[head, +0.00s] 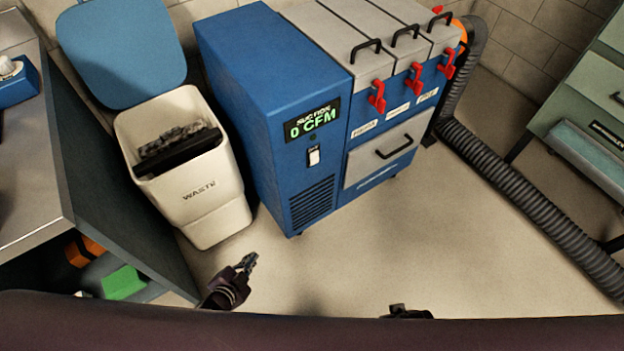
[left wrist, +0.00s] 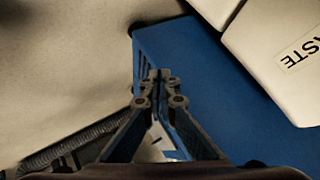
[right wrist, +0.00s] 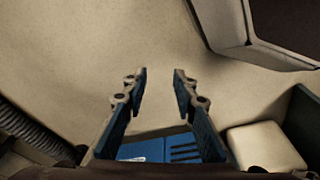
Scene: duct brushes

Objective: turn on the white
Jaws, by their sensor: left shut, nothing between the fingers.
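A white rocker switch (head: 314,156) sits on the front of a blue machine (head: 270,100), below a display reading 0 CFM. My left gripper (head: 250,260) is low in front of the machine, below and left of the switch and apart from it. In the left wrist view its fingers (left wrist: 158,76) are together and empty, with the blue machine (left wrist: 215,85) behind them. My right gripper (head: 405,312) barely shows at the bottom edge of the head view. In the right wrist view its fingertips (right wrist: 157,76) are apart with only floor between them.
A white waste bin (head: 215,200) with dark contents stands left of the machine. Red levers (head: 377,96) and a grey drawer (head: 384,152) are on its right part. A ribbed hose (head: 530,205) runs along the floor at right. The floor in front is clear.

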